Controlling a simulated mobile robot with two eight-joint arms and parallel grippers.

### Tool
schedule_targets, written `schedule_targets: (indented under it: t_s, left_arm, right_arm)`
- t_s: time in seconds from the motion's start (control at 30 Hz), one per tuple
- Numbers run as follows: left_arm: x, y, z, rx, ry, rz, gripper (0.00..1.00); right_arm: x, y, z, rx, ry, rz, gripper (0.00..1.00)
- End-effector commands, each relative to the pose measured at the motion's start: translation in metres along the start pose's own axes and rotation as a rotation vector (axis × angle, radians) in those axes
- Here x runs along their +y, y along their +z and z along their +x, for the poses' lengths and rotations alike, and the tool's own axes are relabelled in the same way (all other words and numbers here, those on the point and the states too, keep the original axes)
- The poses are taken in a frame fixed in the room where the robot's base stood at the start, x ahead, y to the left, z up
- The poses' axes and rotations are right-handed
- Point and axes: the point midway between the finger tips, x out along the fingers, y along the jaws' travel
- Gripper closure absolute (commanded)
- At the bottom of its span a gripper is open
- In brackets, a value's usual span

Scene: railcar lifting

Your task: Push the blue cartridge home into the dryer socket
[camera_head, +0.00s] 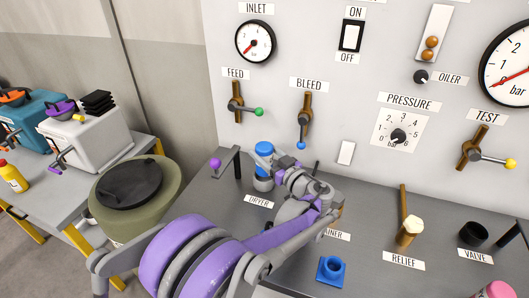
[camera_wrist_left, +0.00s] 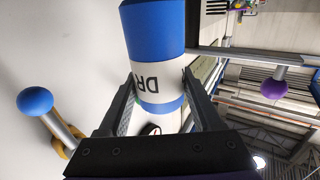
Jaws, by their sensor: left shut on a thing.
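The blue cartridge (camera_head: 264,150) stands upright at the DRYER label, blue with a pale band. In the left wrist view the cartridge (camera_wrist_left: 153,32) fills the top middle, its white band showing the letters "DR". My left gripper (camera_wrist_left: 158,95) has one finger on each side of it and is shut on it. In the head view the left gripper (camera_head: 277,171) reaches it from the right. The dryer socket (camera_head: 263,184) is a grey cup directly below the cartridge. How deep the cartridge sits in it I cannot tell. My right gripper is not in view.
A purple-knobbed bracket (camera_head: 227,163) stands just left of the socket. The BLEED lever (camera_head: 304,120) hangs on the wall panel above right. A blue fitting (camera_head: 331,270), the RELIEF post (camera_head: 409,231) and a black VALVE cup (camera_head: 473,234) stand on the bench to the right.

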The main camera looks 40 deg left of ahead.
Motion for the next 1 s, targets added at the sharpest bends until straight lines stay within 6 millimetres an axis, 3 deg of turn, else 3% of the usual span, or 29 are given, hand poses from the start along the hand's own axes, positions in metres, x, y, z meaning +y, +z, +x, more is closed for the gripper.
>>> schedule_targets:
  t_s: [1.0]
  left_arm:
    - [0.0, 0.012, 0.0, 0.001, 0.0, 0.001, 1.0]
  right_arm:
    - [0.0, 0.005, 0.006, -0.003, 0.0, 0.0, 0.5]
